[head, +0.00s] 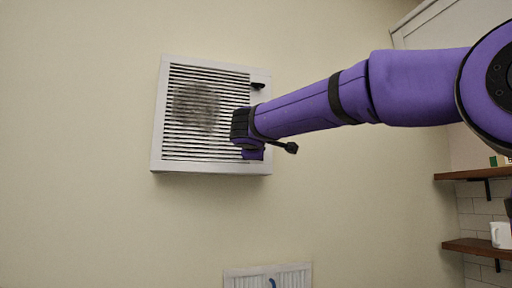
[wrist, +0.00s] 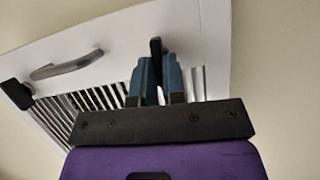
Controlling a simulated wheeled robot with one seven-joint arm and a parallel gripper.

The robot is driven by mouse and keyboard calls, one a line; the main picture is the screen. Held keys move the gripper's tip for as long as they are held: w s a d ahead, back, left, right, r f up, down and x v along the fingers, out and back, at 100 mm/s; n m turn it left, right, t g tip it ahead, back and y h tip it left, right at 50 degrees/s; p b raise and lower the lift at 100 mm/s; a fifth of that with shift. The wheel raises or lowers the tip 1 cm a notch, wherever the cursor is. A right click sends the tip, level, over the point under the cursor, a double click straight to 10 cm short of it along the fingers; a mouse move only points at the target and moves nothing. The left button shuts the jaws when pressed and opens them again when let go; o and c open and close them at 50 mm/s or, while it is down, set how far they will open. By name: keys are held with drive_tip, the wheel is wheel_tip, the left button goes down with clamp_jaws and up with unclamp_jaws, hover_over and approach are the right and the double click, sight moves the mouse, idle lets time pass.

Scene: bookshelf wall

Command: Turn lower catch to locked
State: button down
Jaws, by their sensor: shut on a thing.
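A white slatted vent panel (head: 163,120) with a grey dusty patch is on the wall; part of it also shows in the wrist view (wrist: 205,30). The upper catch (head: 258,86) is a small black lever on the panel's right edge. It appears at the left in the wrist view (wrist: 17,94). The lower catch (wrist: 155,46) is black and stands between my gripper's blue fingers. My gripper (wrist: 158,78) is shut on it. In the head view my arm hides the lower catch and the fingertips.
A silver bar handle (wrist: 67,65) lies between the two catches. A second white panel (head: 240,278) with a blue handle sits below on the wall. Wooden shelves (head: 478,246) with a white mug (head: 501,235) are at the far right. The wall left of the vent is bare.

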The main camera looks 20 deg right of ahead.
drive_tip(key=shift+f+n, duration=0.1)
drive_tip(key=shift+n, duration=0.3)
drive_tip(key=c, duration=1.2)
unclamp_jaws()
drive_tip(key=shift+s, duration=0.1)
drive_tip(key=v, duration=1)
drive_tip(key=shift+s, duration=0.3)
drive_tip(key=shift+a+f, duration=0.1)
